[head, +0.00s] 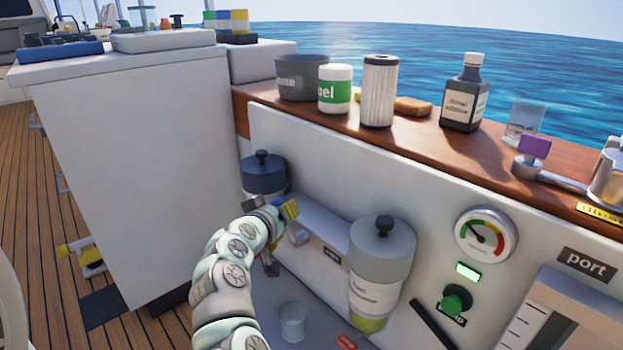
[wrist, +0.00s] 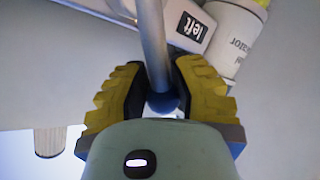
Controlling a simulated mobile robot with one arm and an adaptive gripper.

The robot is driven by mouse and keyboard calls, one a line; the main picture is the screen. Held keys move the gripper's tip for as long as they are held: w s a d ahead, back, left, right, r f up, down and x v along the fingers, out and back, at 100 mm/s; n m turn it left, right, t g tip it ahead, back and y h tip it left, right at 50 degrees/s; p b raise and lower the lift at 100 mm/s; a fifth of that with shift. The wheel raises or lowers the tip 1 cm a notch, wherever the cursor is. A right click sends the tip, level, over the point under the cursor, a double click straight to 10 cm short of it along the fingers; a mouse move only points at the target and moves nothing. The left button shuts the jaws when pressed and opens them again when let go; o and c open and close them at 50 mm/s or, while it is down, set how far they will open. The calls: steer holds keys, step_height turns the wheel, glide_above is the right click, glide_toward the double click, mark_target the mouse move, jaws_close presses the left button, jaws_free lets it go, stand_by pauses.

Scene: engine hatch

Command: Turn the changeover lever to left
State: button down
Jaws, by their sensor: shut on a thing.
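The changeover lever is a grey metal rod (wrist: 152,40) with a dark blue ball end, seen in the wrist view. My gripper (wrist: 162,88), with yellow ridged fingers, is shut on the lever near its ball end. The rod runs up and away from the fingers. A white block beside the rod carries a black label reading "left" (wrist: 194,27). In the head view my gripper (head: 287,214) is at the pale bar (head: 320,228) between the two filter housings. My arm and gripper hide most of the lever there.
A grey separator bowl (head: 380,265) stands right of my gripper, and a blue-topped housing (head: 263,175) is behind it. A clear cup (head: 293,321) sits below. A gauge (head: 485,235) and green knob (head: 456,299) are on the panel at right.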

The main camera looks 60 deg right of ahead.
steer(key=shift+w+n+p, duration=0.4)
steer(key=shift+w, duration=0.05)
steer(key=shift+f, duration=0.1)
steer(key=c, duration=1.1)
jaws_free()
steer(key=shift+c, duration=0.2)
steer(key=shift+o, duration=1.2)
steer(key=shift+w, duration=0.15)
steer(key=shift+s, duration=0.2)
